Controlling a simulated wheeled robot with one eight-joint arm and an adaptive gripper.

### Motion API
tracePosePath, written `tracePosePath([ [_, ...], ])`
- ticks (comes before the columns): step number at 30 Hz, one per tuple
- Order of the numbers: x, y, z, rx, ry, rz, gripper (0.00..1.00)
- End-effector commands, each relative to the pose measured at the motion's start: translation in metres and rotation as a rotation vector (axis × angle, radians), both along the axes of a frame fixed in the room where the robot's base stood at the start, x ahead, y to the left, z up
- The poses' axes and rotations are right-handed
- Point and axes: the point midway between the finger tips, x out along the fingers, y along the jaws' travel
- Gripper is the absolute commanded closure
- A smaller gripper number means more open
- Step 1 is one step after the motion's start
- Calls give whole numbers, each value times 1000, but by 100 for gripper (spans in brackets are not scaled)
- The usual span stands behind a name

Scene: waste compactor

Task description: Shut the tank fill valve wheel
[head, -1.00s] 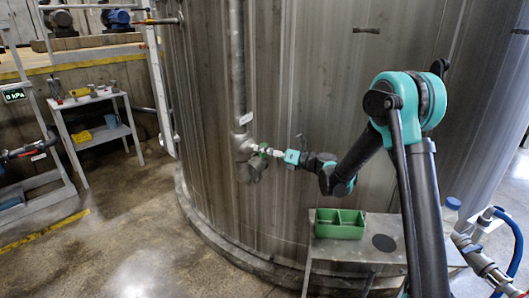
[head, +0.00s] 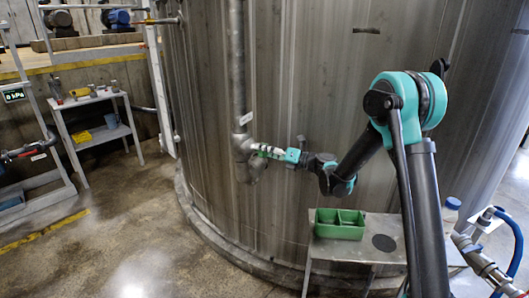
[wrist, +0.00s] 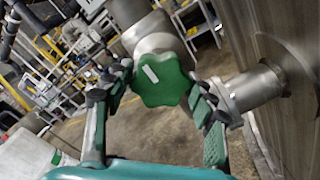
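The green lobed valve wheel (wrist: 160,83) carries a small white mark and sits in the middle of the wrist view. My gripper (wrist: 160,92) has one finger on each side of it, with the fingers spread about as wide as the wheel. The fingertips are close to the wheel's edges; I cannot tell whether the pads touch it. In the head view, my gripper (head: 271,152) is at the pipe fitting on the tank wall. Only a little of the green wheel (head: 259,154) shows there, as the fingers partly cover it.
The steel tank (head: 330,90) curves close behind my arm. A vertical pipe (head: 237,80) runs down to the valve. A grey stand (head: 375,250) with a green tray (head: 339,232) stands below my arm. A cart (head: 104,131) stands at the left; the floor between is clear.

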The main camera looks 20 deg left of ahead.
Motion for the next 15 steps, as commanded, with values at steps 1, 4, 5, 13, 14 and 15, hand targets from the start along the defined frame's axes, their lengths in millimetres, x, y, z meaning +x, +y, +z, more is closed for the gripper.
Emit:
tracePosePath([
  [1,0,0,0,0,0,0,36],
  [4,0,0,0,1,0,-1,24],
  [5,0,0,0,1,0,-1,24],
  [13,0,-1,0,1,-1,-1,24],
  [14,0,-2,0,1,-1,-1,24],
  [15,0,-4,0,1,-1,-1,24],
])
